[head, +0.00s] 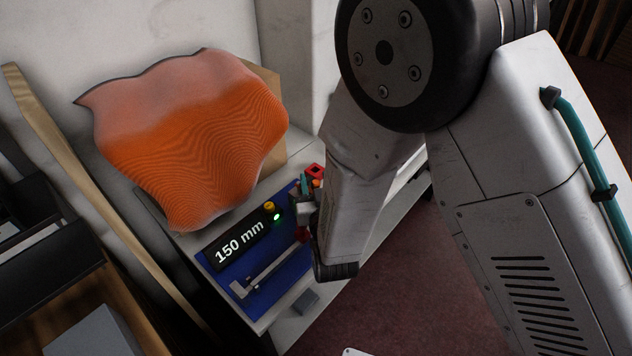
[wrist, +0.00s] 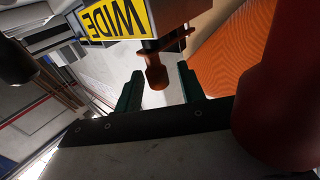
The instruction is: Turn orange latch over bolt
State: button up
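The orange latch (wrist: 156,74) shows in the wrist view as an orange-brown piece with a rounded knob end, hanging below a flat bar. My gripper (wrist: 160,79) has its two green fingers spread, one on each side of the knob. Gaps show on both sides of it, so it is not gripped. In the head view my gripper (head: 303,194) is at the far right end of the blue board, mostly covered by my arm. A small orange piece (head: 316,183) shows beside it; I cannot tell whether it is the latch. I cannot make out the bolt.
A yellow sign (wrist: 118,17) reading WIDE is close above the fingers. A dark red round part (wrist: 282,105) fills the wrist view's right side. The blue board (head: 283,292) carries a 150 mm display (head: 240,243) and a caliper-like tool (head: 266,276). An orange wavy sheet (head: 190,140) stands behind.

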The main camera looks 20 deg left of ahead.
jog(key=shift+s, duration=0.1)
jog(key=v, duration=0.7)
jog(key=shift+s+d, duration=0.25)
jog(key=shift+s, duration=0.05)
jog(key=shift+r, duration=0.1)
